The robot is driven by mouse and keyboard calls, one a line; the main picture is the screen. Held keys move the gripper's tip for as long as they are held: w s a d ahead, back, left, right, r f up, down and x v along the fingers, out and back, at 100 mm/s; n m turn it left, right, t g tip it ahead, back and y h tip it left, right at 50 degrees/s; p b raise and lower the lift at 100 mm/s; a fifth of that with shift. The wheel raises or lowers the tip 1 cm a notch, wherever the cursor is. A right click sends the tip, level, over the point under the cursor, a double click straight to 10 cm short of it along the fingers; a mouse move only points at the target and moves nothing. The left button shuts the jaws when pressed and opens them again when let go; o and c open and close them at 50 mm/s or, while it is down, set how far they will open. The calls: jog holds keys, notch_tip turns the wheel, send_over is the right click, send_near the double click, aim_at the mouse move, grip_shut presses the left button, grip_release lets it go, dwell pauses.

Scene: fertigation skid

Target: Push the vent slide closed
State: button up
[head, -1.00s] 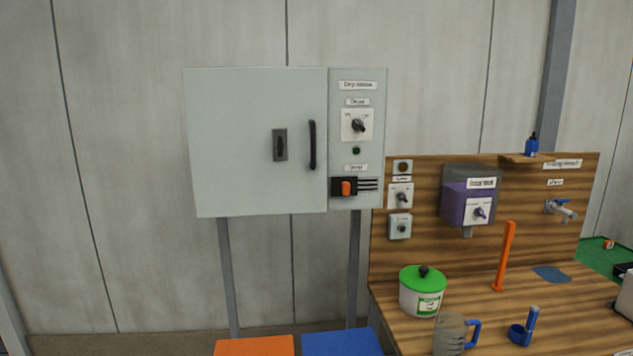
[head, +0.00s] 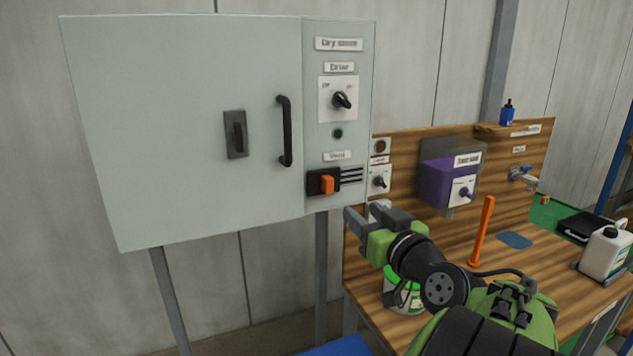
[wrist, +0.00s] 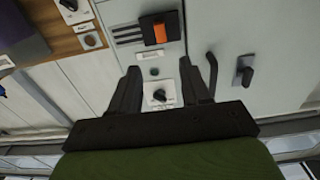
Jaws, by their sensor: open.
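The vent slide (head: 327,184) is an orange knob on a black plate low on the cabinet's right-hand panel. Dark vent slots (head: 351,175) show uncovered to the right of the plate. In the wrist view, which is turned over, the orange slide (wrist: 160,33) sits beyond the fingertips with the slots on its left. My gripper (head: 366,212) is open and empty, below and to the right of the slide in the head view, apart from it. In the wrist view my gripper's fingers (wrist: 172,80) stand spread in front of the panel.
The grey cabinet (head: 190,120) has a closed door with a black handle (head: 285,131). A rotary switch (head: 342,100) is above the vent. A wooden bench with a purple box (head: 442,182), an orange upright bar (head: 482,232) and a lidded pot (head: 402,299) stands on the right.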

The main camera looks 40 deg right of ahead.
aim_at(331, 186)
jog(key=p+x, duration=0.4)
jog(key=x, duration=0.9)
jog(key=shift+w+r, duration=0.1)
jog(key=shift+w, duration=0.65)
jog(key=shift+s, duration=0.1)
grip_shut()
jog(key=shift+d, duration=0.1)
